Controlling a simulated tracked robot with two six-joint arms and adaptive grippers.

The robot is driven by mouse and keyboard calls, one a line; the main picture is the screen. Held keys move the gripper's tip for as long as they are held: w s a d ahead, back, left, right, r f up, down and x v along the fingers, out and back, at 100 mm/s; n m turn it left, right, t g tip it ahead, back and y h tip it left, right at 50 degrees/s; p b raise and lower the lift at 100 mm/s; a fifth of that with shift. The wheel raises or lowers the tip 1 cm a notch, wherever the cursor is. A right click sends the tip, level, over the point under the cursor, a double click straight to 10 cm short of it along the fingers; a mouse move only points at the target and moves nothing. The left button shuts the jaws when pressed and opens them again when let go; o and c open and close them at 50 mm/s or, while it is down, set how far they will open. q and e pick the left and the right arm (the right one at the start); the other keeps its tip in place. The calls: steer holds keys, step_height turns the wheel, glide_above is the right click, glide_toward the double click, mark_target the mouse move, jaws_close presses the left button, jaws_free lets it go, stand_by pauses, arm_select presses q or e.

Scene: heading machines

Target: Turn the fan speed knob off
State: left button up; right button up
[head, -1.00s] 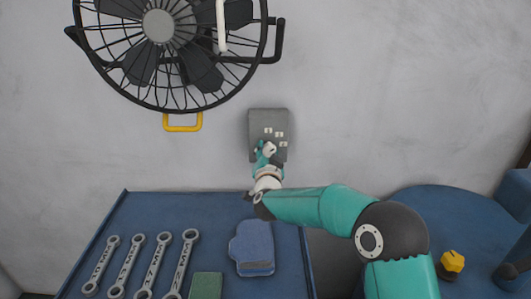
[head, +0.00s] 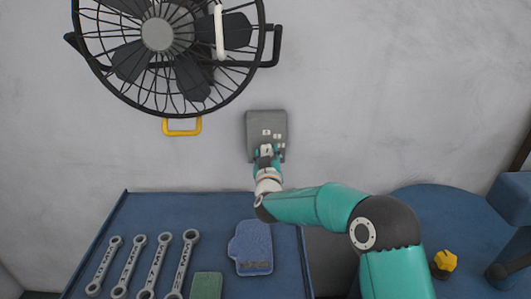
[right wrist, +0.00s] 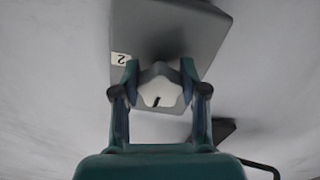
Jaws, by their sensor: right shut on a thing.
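The fan's grey control box (head: 254,120) is on the wall below and right of the black fan (head: 158,35). Small white number labels (head: 267,133) show on its face. My right gripper (head: 267,150) is at the lower part of the box. In the right wrist view my right gripper (right wrist: 160,85) is shut on the white knob (right wrist: 160,90), with one finger on each side. A dark mark shows on the knob's front. A label with a "2" (right wrist: 120,59) is beside the left finger. My left gripper is not in view.
A blue workbench (head: 215,220) below holds several wrenches (head: 142,265), a blue mitt-shaped item (head: 251,248) and a green block (head: 206,286). A yellow handle (head: 182,127) hangs below the fan. A yellow knob (head: 445,261) is at the right.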

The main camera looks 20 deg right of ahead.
steer(key=shift+n, duration=0.6)
steer(key=o, duration=1.2)
steer(key=shift+c, duration=0.2)
steer(key=v, duration=1.2)
steer(key=shift+f, duration=0.1)
